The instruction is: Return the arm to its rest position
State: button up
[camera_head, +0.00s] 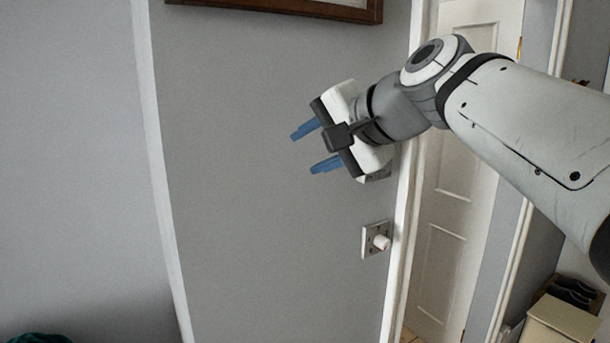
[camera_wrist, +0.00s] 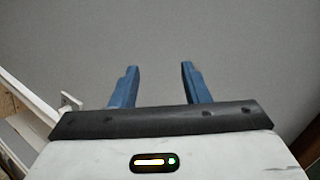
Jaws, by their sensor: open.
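My gripper (camera_head: 308,148) is held out in front of a grey wall (camera_head: 250,220) in the head view, with its two blue fingers pointing left. The fingers are spread apart with nothing between them. In the wrist view my gripper (camera_wrist: 160,85) also shows open and empty, with plain grey wall beyond the fingertips. My arm reaches in from the right edge of the head view, bent at a joint above and right of the gripper.
A wall plate with a white knob or plug (camera_head: 380,241) sits below the gripper. A white door (camera_head: 455,190) stands behind the arm. A wooden frame (camera_head: 300,8) hangs at the top. A pale box-like piece (camera_head: 562,318) is at lower right. The wall left of the gripper is clear.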

jog(key=s+d+f+n+g+h, duration=0.2)
jog(key=s+d+f, duration=0.2)
jog(key=f, duration=0.7)
jog(key=s+d+f+n+g+h, duration=0.2)
jog(key=s+d+f, duration=0.3)
jog(key=f, duration=0.7)
jog(key=s+d+f+n+g+h, duration=0.2)
jog(key=s+d+f+h, duration=0.2)
jog(key=f, duration=0.8)
jog(key=shift+s+d+f, duration=0.15)
jog(key=shift+s+d, duration=0.2)
jog(key=shift+s, duration=0.45)
